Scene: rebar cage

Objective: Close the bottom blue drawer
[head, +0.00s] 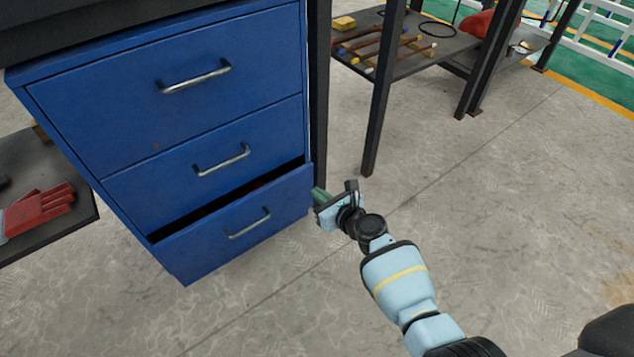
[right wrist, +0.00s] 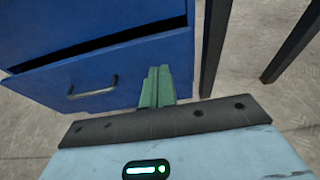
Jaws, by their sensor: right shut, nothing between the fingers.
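The blue cabinet (head: 165,118) stands at the left in the head view. Its bottom drawer (head: 205,245) is pulled out part of the way, with a dark gap above its front. The two drawers above it look shut. The bottom drawer (right wrist: 60,98) also shows in the right wrist view, with its metal handle to the left. My right gripper (head: 319,194) is shut and empty at the right end of the bottom drawer's front. In the right wrist view its green fingers (right wrist: 157,85) are together in front of the drawer's right end; I cannot tell whether they touch it.
A dark table (head: 430,52) with tools stands at the back right, its leg (head: 378,110) behind my right gripper. A low shelf (head: 85,205) with red gloves (head: 40,210) is at the far left. The concrete floor (head: 500,180) at the right is clear.

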